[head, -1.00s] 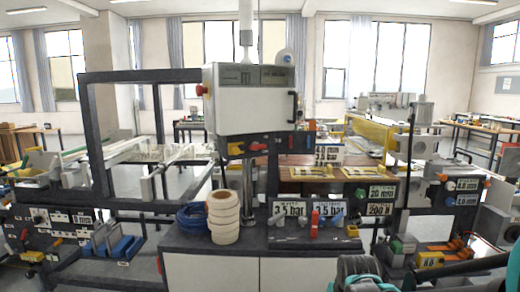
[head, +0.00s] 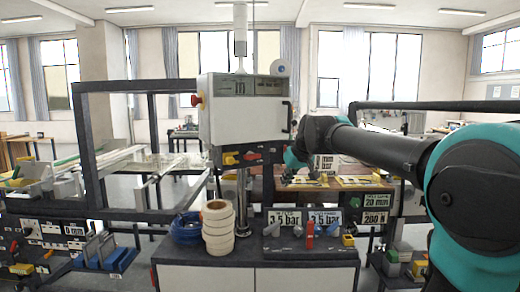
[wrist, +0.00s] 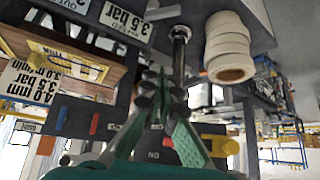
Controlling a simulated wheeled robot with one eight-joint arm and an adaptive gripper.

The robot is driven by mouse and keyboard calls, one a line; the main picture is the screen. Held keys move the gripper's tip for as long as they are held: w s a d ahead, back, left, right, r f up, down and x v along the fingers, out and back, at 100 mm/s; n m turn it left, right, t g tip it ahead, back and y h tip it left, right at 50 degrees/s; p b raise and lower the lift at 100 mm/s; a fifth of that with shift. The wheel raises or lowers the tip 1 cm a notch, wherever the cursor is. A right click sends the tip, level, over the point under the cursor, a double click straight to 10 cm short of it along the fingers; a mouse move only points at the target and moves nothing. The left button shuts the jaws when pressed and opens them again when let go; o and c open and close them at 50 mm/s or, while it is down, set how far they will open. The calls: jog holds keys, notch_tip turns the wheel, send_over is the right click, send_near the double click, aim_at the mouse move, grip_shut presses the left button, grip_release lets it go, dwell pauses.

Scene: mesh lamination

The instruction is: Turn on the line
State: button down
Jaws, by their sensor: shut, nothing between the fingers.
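The white control box (head: 240,108) stands on a post at centre in the head view, with a red button (head: 196,100) on its left side. Below it is a dark strip with a yellow switch (head: 230,158) and a red switch (head: 250,156). In the wrist view, which is upside down, the strip shows the yellow switch (wrist: 214,143), a red part (wrist: 95,122) and an upside-down ON label (wrist: 153,155). My gripper (wrist: 160,80) is shut and empty in front of the strip. Its fingers partly cover the strip, and I cannot tell whether they touch it.
A stack of cream rolls (head: 218,230) and a blue coil (head: 187,228) stand on the cabinet below the box. The rolls (wrist: 230,50) also show close to my gripper in the wrist view. A metal post (head: 242,200) and dark frame bars (head: 95,150) stand nearby.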

jog(key=n+t+y, duration=0.1)
jog(key=n, duration=0.1)
send_near(256, 154)
jog(key=d+v, duration=0.1)
jog(key=v, duration=0.3)
jog(key=shift+w+a, duration=0.1)
jog(key=shift+a, duration=0.05)
jog(key=x, duration=1)
jog(key=shift+a, duration=0.2)
